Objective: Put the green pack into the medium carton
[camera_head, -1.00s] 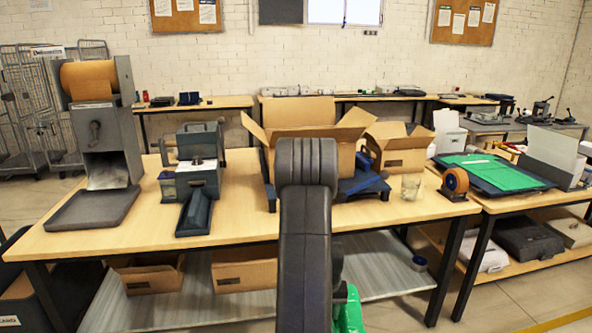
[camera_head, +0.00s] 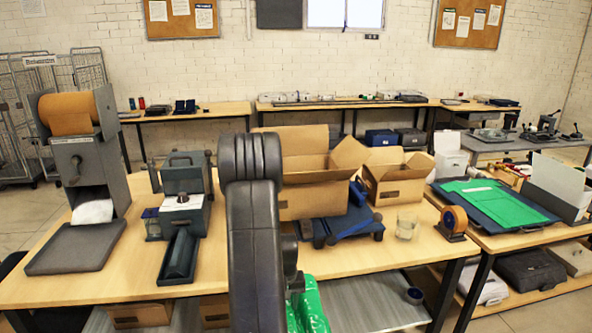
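A green pack (camera_head: 311,306) shows at the bottom, just right of my dark arm, in front of the table. It hangs at my gripper (camera_head: 297,284), which is mostly hidden behind the arm; the fingertips do not show, but the pack stays with the arm. An open brown carton (camera_head: 300,200) stands on the table by a blue platform, partly hidden by my arm. A smaller open brown carton (camera_head: 397,187) stands to its right. Both have flaps up and their insides are hardly visible. The frames do not label which is medium.
A grey machine (camera_head: 182,205) and a paper dispenser (camera_head: 88,165) stand left. A dark tray (camera_head: 540,217) with green material lies on the right table. The table's front strip is clear.

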